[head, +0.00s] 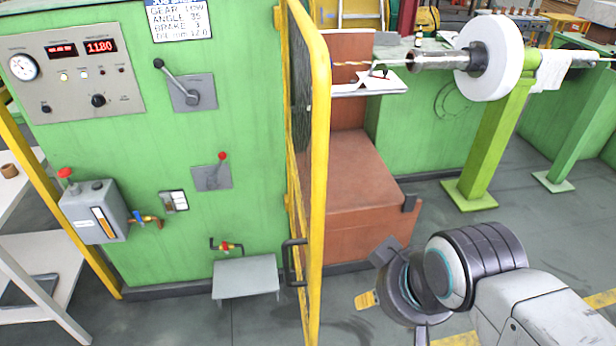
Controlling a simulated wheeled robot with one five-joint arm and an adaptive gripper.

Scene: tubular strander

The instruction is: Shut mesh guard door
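The mesh guard door (320,150) has a yellow tubular frame and stands out toward me from the green machine's right edge. I see it nearly edge-on, swung open, with its dark mesh only a narrow strip. A black bar handle (290,263) sits low on its left side. My gripper (398,290) is at the lower right, to the right of the door and apart from it. Its two dark fingers appear spread apart, with nothing between them. Part of the gripper is hidden behind my wrist.
The green cabinet (190,130) carries a gauge panel, levers and a small grey step (246,277). A brown housing (365,190) stands behind the door's right side. A white spool (490,58) rests on green posts further right. Grey floor is clear between posts and arm.

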